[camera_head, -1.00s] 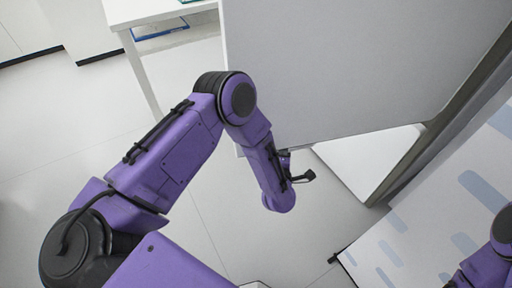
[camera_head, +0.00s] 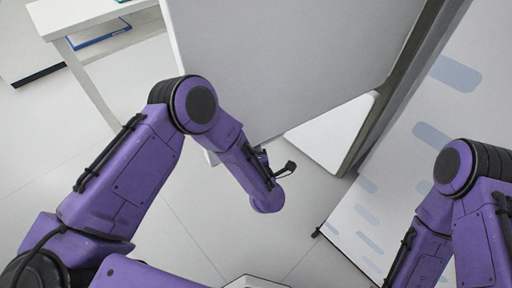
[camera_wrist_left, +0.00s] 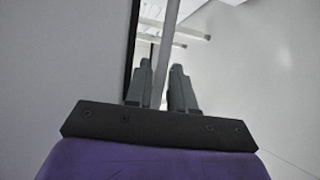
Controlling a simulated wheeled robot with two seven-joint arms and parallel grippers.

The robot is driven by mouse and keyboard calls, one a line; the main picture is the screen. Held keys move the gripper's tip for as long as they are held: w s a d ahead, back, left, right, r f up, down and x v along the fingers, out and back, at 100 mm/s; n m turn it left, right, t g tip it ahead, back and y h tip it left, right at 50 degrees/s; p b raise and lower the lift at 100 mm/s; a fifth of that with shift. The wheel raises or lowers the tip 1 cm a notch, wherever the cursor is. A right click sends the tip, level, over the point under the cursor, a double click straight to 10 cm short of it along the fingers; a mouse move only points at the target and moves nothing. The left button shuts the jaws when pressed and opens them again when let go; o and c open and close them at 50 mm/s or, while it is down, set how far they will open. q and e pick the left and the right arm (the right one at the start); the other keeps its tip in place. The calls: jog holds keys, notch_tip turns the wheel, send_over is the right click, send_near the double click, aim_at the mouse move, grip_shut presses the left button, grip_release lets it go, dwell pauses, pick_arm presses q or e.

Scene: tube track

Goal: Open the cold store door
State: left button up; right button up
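The cold store door (camera_head: 290,65) is a large plain grey panel in the head view. It stands ajar, with a white surface (camera_head: 335,135) showing beyond its lower edge. My left arm reaches to the door's lower left, but its gripper is hidden in the head view. In the left wrist view, my left gripper (camera_wrist_left: 160,85) has its two grey fingers apart. A thin pale upright bar or edge (camera_wrist_left: 165,45) shows between them; I cannot tell whether they touch it. My right arm is at the lower right of the head view, its gripper out of view.
A white table (camera_head: 88,18) with a blue item (camera_head: 98,36) on its lower shelf stands at the upper left. A white panel with blue marks (camera_head: 365,215) is at the right. The pale floor (camera_head: 180,235) is clear near my left arm.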

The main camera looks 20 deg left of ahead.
pick_arm(q)
jog(key=b+v, duration=0.1)
jog(key=v, duration=0.9)
jog(key=s+a+f+m+g+h, duration=0.3)
jog(key=s+f+m, duration=0.1)
jog(key=f+m, duration=0.25)
jog(key=s+a+f+m+g+h, duration=0.2)
jog(key=s+a+f+m+g, duration=0.15)
jog(key=f+m, duration=0.35)
jog(key=s+a+f+m+g+y, duration=0.1)
jog(key=s+a+f+m+g, duration=0.2)
jog(key=s+a, duration=1.1)
jog(key=shift+s+a+g+y, duration=0.2)
jog(key=shift+s+g+y, duration=0.2)
jog(key=shift+s+g, duration=0.6)
